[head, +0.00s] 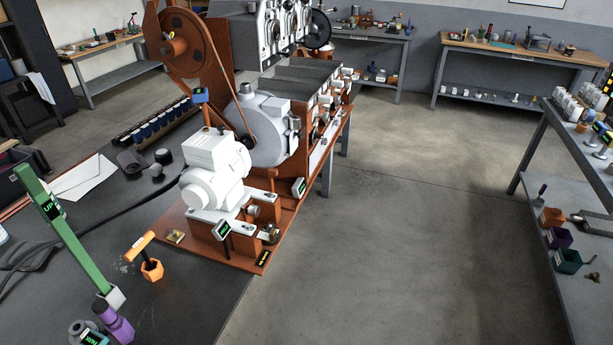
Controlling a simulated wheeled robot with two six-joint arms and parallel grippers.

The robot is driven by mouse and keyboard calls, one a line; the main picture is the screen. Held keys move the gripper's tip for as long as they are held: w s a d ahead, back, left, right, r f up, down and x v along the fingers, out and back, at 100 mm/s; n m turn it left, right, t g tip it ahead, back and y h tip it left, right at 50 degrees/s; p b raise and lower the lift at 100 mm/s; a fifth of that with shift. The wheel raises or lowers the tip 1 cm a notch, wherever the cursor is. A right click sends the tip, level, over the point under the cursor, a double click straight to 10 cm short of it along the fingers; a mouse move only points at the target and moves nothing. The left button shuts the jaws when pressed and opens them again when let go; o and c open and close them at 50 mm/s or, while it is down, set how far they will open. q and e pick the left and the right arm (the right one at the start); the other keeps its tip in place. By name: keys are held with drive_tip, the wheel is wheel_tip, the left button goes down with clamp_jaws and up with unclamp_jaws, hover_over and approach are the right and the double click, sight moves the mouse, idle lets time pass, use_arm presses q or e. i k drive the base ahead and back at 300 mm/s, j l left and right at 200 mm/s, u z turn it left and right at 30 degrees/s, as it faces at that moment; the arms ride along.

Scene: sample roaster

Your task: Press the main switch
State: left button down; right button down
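A sample roaster (265,140) stands on a reddish-brown base along the right edge of the dark table. I cannot tell for sure which part is the main switch. Its near end carries a small dark panel with a green mark (222,228), a second such panel (299,187) farther back, small knobs (268,234), and a black plate with yellow marking (262,259) on the base's front edge. The lettering on these parts is too small to read. Neither of my grippers shows in the head view.
A black cable (90,222) crosses the dark table. Open floor (400,240) lies to the right.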

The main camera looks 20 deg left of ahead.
sight(270, 225)
drive_tip(key=u, duration=1.65)
drive_tip(key=i+l, duration=0.45)
drive_tip(key=l, duration=0.15)
drive_tip(key=i+l, duration=0.5)
